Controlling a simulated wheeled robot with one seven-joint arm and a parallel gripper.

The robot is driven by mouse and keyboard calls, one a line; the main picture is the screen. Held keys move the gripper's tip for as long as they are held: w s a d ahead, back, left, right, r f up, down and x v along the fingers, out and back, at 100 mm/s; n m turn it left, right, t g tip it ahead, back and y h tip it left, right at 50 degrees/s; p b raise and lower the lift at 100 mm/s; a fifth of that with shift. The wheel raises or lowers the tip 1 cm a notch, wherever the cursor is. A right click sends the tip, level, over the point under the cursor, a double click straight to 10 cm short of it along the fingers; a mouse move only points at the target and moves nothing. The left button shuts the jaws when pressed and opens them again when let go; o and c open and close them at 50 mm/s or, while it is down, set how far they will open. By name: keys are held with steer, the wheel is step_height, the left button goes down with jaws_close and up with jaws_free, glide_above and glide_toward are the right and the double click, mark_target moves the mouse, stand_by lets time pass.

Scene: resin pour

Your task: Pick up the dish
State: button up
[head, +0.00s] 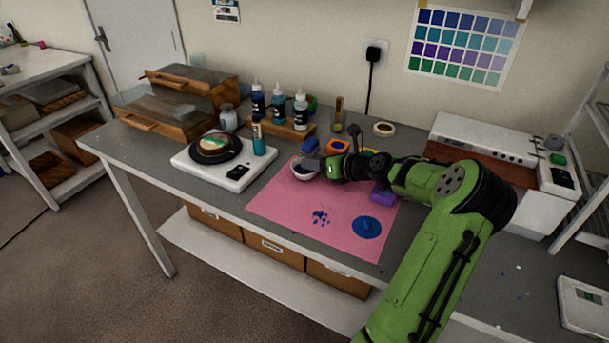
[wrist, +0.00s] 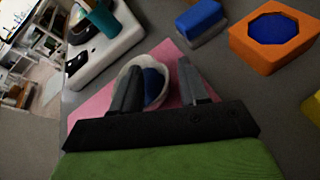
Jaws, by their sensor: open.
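The dish is a small white bowl (head: 304,172) with dark blue contents, at the back left corner of the pink mat (head: 290,208). In the wrist view the dish (wrist: 155,72) shows its pale rim and blue inside, partly hidden by the left finger. My gripper (wrist: 165,80) is open, and its two dark fingers point toward the dish. The left finger overlaps the dish in the picture, and the right finger lies to its right with a gap. I cannot tell whether either finger touches it. In the head view my gripper (head: 322,166) is right beside the dish.
A white scale (head: 225,172) with a round black plate and a teal bottle (head: 258,140) stands left of the dish. A blue block (head: 310,145) and an orange mould (head: 338,147) sit behind it. A blue disc (head: 367,227) and blue spots lie on the mat's front part.

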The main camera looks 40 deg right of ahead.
jaws_close()
stand_by(0.3)
step_height(320, 180, up, 18)
steer(key=p, duration=0.7)
steer(key=shift+p, duration=0.4)
